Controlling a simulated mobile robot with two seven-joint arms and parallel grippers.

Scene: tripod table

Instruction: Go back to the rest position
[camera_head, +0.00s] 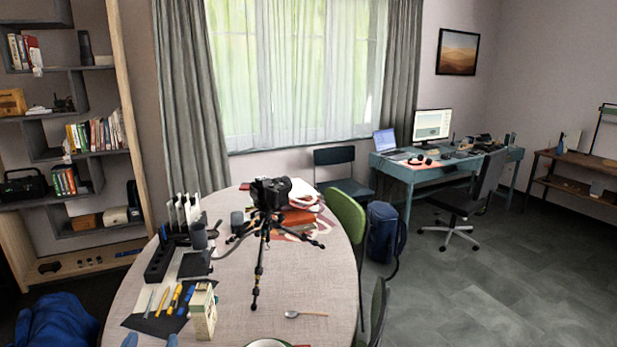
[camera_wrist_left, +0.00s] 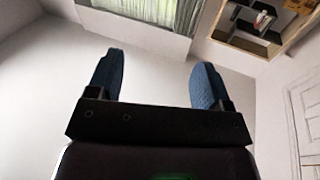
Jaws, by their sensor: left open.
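My left gripper (camera_head: 151,340) shows only by its two blue-grey fingertips at the bottom edge of the head view, in front of the near left part of the round table (camera_head: 215,320). In the left wrist view, my left gripper (camera_wrist_left: 156,72) has its two blue finger pads wide apart, with nothing between them but pale wall or ceiling behind. My right gripper is not in view. A black camera on a small tripod (camera_head: 268,196) stands upright on the table, apart from my left gripper.
The table holds pens on a dark mat (camera_head: 155,321), a patterned box (camera_head: 203,311), a black power strip (camera_head: 158,262) and a spoon (camera_head: 305,314). A green chair (camera_head: 346,217) stands at its right. A blue item (camera_head: 57,322) lies at lower left.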

